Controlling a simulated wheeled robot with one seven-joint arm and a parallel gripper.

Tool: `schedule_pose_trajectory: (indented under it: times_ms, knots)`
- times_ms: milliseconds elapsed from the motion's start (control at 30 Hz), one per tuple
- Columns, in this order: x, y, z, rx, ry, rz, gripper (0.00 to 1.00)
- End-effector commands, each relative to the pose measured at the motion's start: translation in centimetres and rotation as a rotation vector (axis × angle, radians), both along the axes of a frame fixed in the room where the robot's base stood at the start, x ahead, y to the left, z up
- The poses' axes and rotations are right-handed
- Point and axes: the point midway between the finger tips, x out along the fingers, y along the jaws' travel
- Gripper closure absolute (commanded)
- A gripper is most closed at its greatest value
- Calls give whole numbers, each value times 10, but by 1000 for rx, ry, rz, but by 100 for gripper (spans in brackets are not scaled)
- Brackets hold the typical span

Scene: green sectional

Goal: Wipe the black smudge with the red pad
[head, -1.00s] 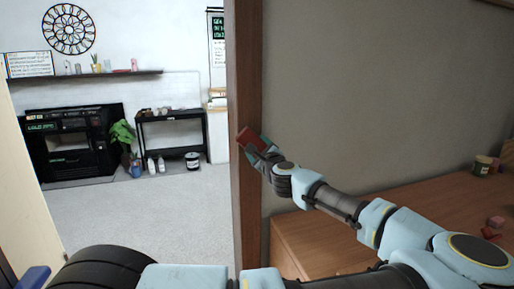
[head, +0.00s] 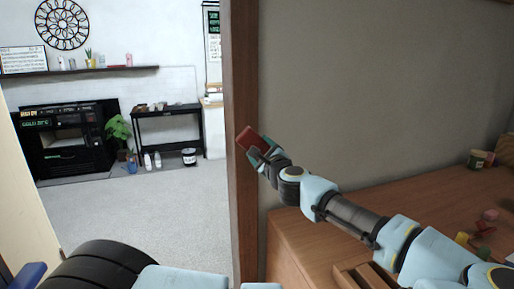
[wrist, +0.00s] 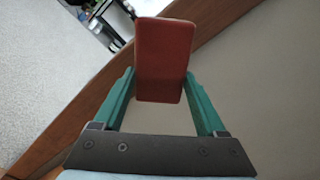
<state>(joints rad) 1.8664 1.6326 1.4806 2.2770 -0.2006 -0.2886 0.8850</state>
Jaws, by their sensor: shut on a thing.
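The red pad (head: 251,138) is a small red block held up in the air in front of the door frame and beige wall. My gripper (head: 260,151) is shut on it, with the arm stretched out from the lower right. In the wrist view the red pad (wrist: 163,60) sits between the two green fingers of my gripper (wrist: 160,95). I see no black smudge in either view.
A brown door post (head: 240,90) stands right beside the pad. A wooden dresser top (head: 400,190) with blocks and a jar (head: 477,159) is at right. A drawer (head: 360,275) shows under my arm. Open carpet (head: 150,220) lies at left.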

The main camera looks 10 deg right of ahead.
Motion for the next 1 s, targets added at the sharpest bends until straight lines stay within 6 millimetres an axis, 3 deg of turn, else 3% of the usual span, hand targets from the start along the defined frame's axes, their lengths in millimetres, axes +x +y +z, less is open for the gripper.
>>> schedule_pose_trajectory:
  times_ms: [367, 700, 1000]
  knots:
    - [-3, 0, 0, 0, 0, 0, 71]
    - [-28, -4, 0, -1, -1, -1, 71]
    - [-31, -4, 0, -1, 0, 0, 71]
